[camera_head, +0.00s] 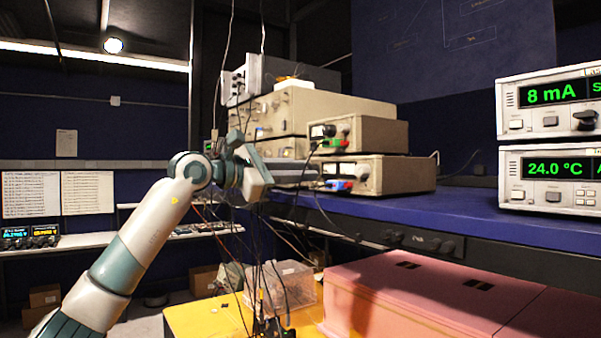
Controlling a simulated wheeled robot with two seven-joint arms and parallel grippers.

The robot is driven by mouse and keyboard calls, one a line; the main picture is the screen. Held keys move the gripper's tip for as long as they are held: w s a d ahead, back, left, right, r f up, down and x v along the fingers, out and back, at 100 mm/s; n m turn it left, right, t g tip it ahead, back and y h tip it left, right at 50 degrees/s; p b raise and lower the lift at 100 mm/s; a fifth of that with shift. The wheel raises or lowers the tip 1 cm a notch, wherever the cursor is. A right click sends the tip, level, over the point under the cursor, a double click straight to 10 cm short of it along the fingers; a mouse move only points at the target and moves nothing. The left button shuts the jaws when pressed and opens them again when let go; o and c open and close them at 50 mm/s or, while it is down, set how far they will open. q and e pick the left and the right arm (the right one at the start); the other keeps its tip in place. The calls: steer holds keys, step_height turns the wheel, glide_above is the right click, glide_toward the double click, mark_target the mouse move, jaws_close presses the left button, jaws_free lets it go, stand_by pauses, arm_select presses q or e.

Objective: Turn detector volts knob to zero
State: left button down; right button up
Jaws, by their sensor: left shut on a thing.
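My left gripper (316,172) reaches in from the left, its grey fingers pointing right at the front of the lower beige instrument box (405,174). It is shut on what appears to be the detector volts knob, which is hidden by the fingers. The panel's lettering and the knob's pointer cannot be read. My right gripper is not in view.
Another beige box (375,134) sits on top, beside larger stacked instruments (290,107) on the blue bench (490,215). Two digital displays (552,105) stand at right. Thin cables hang around my left wrist. A pink box (420,290) and yellow surface (205,318) lie below.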

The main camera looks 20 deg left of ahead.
arm_select(q)
steer(key=shift+f, duration=0.1)
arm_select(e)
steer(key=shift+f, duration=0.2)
